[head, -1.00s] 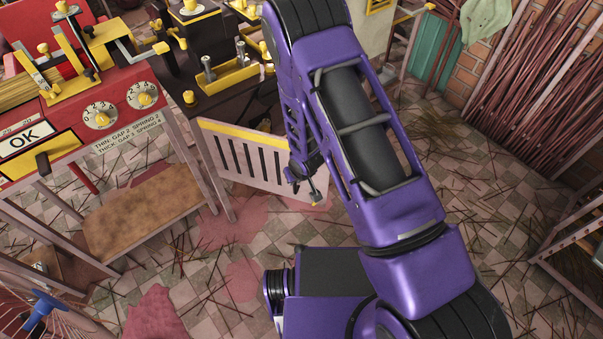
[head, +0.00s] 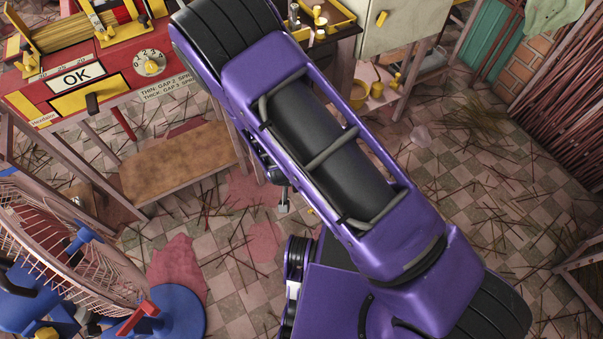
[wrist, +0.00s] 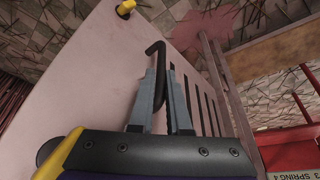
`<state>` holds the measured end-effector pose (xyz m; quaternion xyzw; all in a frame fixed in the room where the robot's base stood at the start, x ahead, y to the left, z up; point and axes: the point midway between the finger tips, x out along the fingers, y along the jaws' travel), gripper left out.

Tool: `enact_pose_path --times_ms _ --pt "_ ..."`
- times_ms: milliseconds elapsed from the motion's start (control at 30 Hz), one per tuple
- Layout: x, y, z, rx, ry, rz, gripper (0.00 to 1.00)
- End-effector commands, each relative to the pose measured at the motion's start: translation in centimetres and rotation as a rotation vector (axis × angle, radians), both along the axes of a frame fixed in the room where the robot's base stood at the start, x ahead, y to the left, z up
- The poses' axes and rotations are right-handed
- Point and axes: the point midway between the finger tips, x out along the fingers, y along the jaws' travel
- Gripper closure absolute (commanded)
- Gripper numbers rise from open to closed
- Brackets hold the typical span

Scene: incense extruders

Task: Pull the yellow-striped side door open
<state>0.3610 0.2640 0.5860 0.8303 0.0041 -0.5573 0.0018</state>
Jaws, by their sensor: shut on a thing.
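The side door (wrist: 105,75) is a pale panel with a row of dark slots, seen close up in the wrist view. A dark, bent handle (wrist: 157,52) shows in front of the door's face. My gripper (wrist: 164,78) is shut on this handle, with its grey fingers on either side of it. In the head view my purple arm hides the door and most of my gripper. The door's yellow stripe does not show clearly now, and how far the door stands open cannot be told.
A wire-caged fan (head: 75,235) is at lower left. Incense sticks litter the tiled floor (head: 480,200), which has free room to the right of my arm. A pale cabinet (head: 400,25) stands behind.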

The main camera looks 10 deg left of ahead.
Motion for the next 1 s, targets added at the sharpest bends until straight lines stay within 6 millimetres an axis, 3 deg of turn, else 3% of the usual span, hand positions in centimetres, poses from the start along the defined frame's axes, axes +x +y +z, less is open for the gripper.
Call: enact_pose_path --times_ms 33,467,500,633,1000 --pt "0.49 0.72 0.32 0.012 -0.017 0.0 1.0" --pt "0.47 0.73 0.35 0.011 -0.017 -0.01 1.0" --pt "0.48 0.72 0.35 0.011 -0.017 -0.01 0.81" --pt "0.42 0.66 0.31 0.01 -0.015 -0.01 0.58" --pt "-0.1 0.48 0.85 0.005 -0.008 -0.011 0.55"
